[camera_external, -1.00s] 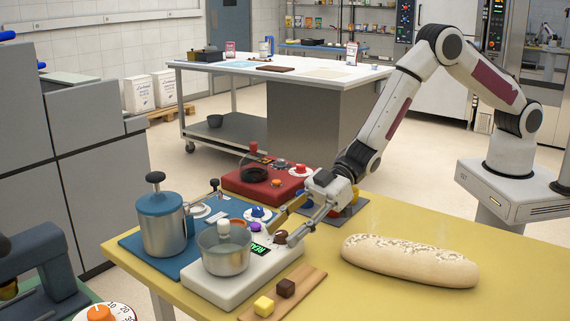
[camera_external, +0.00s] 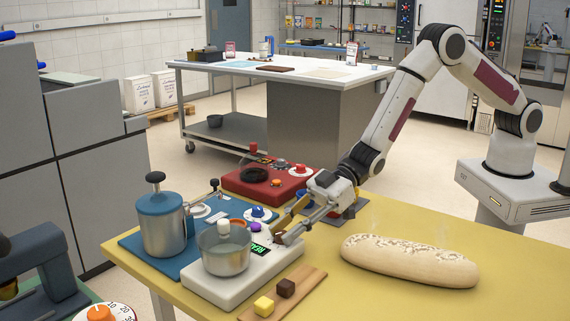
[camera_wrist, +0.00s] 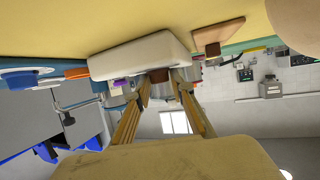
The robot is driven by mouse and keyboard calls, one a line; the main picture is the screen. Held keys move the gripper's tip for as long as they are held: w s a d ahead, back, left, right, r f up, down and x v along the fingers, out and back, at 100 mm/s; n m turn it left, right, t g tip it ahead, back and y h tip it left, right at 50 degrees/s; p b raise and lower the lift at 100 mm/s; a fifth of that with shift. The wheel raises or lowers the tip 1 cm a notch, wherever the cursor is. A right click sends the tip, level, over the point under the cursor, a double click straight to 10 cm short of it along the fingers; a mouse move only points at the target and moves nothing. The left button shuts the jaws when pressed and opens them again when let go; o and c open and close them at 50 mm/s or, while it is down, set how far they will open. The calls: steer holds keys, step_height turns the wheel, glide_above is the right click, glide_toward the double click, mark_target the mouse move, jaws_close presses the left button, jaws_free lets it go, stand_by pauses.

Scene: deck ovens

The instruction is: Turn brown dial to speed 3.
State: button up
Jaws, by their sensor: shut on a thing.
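The brown dial (camera_external: 279,238) sits at the right end of the white mixer base (camera_external: 222,293), beside a small green display (camera_external: 261,249). My gripper (camera_external: 287,233) reaches down to it from the upper right, its fingers tilted. In the wrist view, which is upside down, the brown dial (camera_wrist: 158,75) lies between the two fingertips of my gripper (camera_wrist: 161,80). The jaws are shut on it. The dial's speed marks are too small or hidden to read. A metal bowl (camera_external: 223,260) stands on the base.
A purple knob (camera_external: 252,226) is close to the dial. Behind are a blue board (camera_external: 140,246) with a blue pot (camera_external: 161,225) and a red unit (camera_external: 237,182). A wooden board (camera_external: 308,279) with two cubes lies in front. A bread loaf (camera_external: 408,262) lies to the right.

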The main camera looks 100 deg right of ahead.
steer(key=shift+a+r+m+t+h, duration=0.15)
steer(key=shift+m+t+h, duration=0.25)
steer(key=shift+m+h, duration=0.6)
steer(key=shift+a+r+m+t+h, duration=0.15)
steer(key=shift+m+t+h, duration=0.25)
steer(key=shift+m+h, duration=0.6)
steer(key=shift+c, duration=0.2)
steer(key=shift+f+m+h, duration=0.2)
steer(key=shift+m+h, duration=0.3)
steer(key=shift+h, duration=0.3)
steer(key=o, duration=1.1)
steer(key=shift+s, duration=0.15)
steer(key=v, duration=1.1)
steer(key=shift+s, duration=0.4)
